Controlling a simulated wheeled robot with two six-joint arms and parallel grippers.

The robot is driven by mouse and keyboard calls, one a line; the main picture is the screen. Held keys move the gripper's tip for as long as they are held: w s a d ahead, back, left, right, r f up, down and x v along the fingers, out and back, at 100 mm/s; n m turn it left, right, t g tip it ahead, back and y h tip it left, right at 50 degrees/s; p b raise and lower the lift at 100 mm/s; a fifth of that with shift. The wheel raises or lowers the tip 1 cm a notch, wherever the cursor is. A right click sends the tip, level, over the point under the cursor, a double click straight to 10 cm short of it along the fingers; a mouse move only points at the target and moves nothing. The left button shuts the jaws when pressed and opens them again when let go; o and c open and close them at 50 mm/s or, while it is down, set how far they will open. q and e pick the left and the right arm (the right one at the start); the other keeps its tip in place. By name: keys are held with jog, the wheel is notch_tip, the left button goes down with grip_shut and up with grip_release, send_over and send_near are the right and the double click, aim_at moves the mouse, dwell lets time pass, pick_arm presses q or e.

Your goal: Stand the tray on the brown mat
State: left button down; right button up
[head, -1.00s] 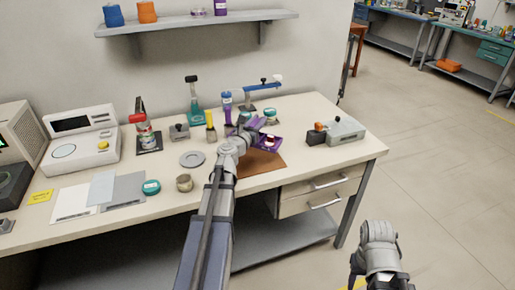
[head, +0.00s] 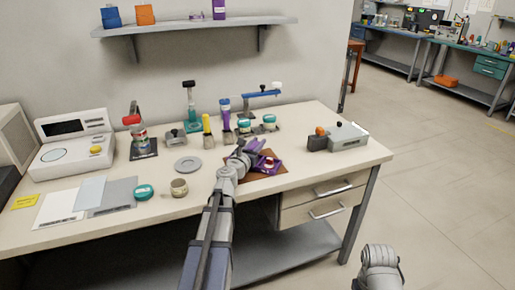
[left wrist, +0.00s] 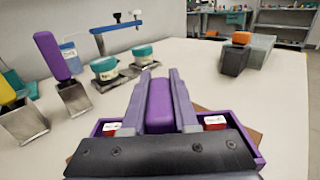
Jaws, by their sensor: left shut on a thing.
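The purple tray (head: 275,168) is at the brown mat (head: 262,179) near the front of the table. My left gripper (head: 251,152) is shut on the tray's upright purple handle, and the handle (left wrist: 160,103) shows between its two fingers in the left wrist view. Red pieces with white tops sit in the tray on both sides of the handle. The tray looks level and over the mat; brown shows around its right side and front. I cannot tell whether its base touches the mat. My right gripper is not in view; only part of my right arm shows.
Behind the mat stand teal-lidded jars (head: 269,122), a purple-handled scoop (head: 226,112) and a blue-armed stand (head: 262,92). A grey box device (head: 347,137) is to the right.

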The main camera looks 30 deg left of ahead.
pick_arm(q)
jog(key=shift+r, duration=0.1)
jog(key=shift+f, duration=0.2)
jog(key=c, duration=0.7)
grip_release()
jog(key=shift+r, duration=0.1)
jog(key=shift+r, duration=0.15)
